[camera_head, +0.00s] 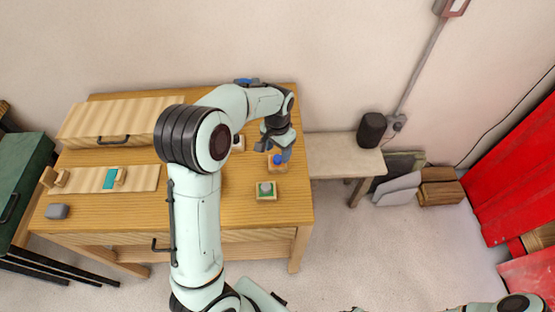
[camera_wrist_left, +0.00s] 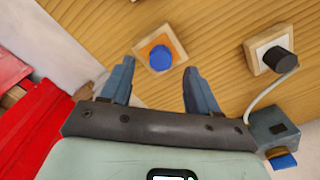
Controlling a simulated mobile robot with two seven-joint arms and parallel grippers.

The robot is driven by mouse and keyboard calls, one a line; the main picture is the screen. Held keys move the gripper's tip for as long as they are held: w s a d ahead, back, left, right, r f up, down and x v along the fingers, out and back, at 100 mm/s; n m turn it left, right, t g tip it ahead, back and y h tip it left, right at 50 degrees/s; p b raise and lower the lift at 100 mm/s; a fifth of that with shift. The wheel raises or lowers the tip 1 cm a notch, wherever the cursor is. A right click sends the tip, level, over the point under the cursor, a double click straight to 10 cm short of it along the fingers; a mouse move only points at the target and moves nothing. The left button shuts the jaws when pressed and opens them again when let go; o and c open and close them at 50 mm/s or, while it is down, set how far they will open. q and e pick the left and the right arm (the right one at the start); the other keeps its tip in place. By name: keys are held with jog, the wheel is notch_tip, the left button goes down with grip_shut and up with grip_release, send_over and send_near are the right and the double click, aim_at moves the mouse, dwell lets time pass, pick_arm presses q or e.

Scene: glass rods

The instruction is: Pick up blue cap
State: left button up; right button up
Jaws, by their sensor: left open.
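The blue cap (camera_head: 278,159) sits on a small square wooden block with an orange top (camera_head: 280,169), near the right side of the wooden table. In the left wrist view the cap (camera_wrist_left: 160,59) shows between my two fingers, toward their tips, with the wooden block (camera_wrist_left: 143,45) around it. My left gripper (camera_head: 273,151) is open and empty at the cap; it also shows in the left wrist view (camera_wrist_left: 158,68). I cannot tell its exact height above the cap. My right gripper is out of view.
A green-topped block with a grey cap (camera_head: 265,190) stands nearer the front. A block with a dark cap (camera_wrist_left: 278,60) stands beside the blue cap's block. A wooden box (camera_head: 85,120), a board (camera_head: 85,179) and a grey object (camera_head: 57,211) lie at left. A bench (camera_head: 335,152) adjoins the right.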

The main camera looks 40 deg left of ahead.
aim_at(278, 158)
pick_arm(q)
notch_tip(278, 158, down, 4)
jog(key=shift+w+r, duration=0.1)
jog(key=shift+r, duration=0.1)
jog(key=shift+c, duration=0.3)
jog(key=c, duration=1.1)
jog(key=shift+o, duration=0.2)
jog(key=shift+r, duration=0.15)
